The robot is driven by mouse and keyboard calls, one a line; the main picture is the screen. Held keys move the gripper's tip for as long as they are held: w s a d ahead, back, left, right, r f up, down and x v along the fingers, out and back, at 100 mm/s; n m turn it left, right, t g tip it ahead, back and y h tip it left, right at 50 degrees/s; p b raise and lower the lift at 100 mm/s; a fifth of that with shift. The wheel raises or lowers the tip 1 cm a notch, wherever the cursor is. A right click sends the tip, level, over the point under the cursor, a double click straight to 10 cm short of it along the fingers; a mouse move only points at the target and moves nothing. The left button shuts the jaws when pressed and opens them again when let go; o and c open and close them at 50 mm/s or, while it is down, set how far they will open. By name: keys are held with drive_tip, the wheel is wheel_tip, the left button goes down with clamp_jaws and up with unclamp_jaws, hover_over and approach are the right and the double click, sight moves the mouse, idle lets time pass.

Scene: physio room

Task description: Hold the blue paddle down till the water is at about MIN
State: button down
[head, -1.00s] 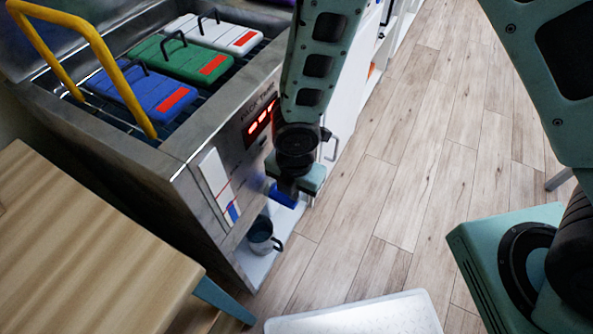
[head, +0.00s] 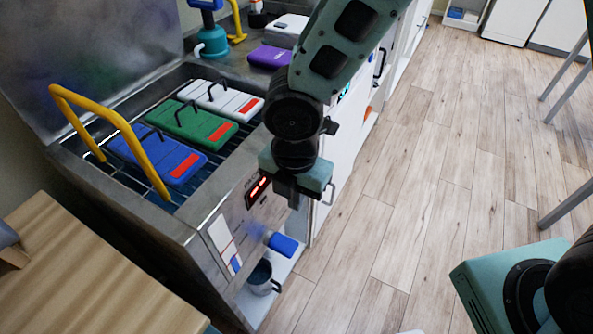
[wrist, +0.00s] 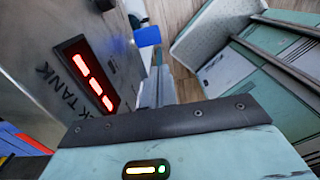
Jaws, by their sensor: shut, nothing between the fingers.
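The blue paddle (head: 283,244) sticks out from the front of the steel tank (head: 185,222), above a dark mug (head: 262,279). It also shows in the wrist view (wrist: 147,36). My gripper (head: 296,203) is shut and empty, above the paddle and apart from it, beside the red lit display (head: 258,192). The wrist view shows the fingers (wrist: 157,84) near the display (wrist: 90,76). The white level strip (head: 221,240) on the tank front has red lines and a short blue column low down. Its lettering is too small to read, so I cannot tell which line is MIN.
Blue (head: 158,158), green (head: 194,128) and white (head: 222,98) packs with red labels lie in the open tank. A yellow handle (head: 110,118) rises from it. A wooden table (head: 75,275) stands at the left front.

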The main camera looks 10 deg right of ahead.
wheel_tip(320, 180, up, 5)
drive_tip(key=shift+d+f+p, duration=0.1)
drive_tip(key=shift+p, duration=0.35)
drive_tip(key=s+d+r+m+p, duration=0.2)
drive_tip(key=s+d+r+m, duration=0.2)
drive_tip(key=r+m, duration=0.3)
drive_tip(key=s+d+r+m+p, duration=0.3)
drive_tip(key=s+r+m, duration=0.3)
drive_tip(key=m, duration=0.7)
drive_tip(key=shift+s+d+r+m+y, duration=0.3)
drive_tip(key=shift+s+d+r+m, duration=0.1)
drive_tip(key=shift+d+r, duration=0.25)
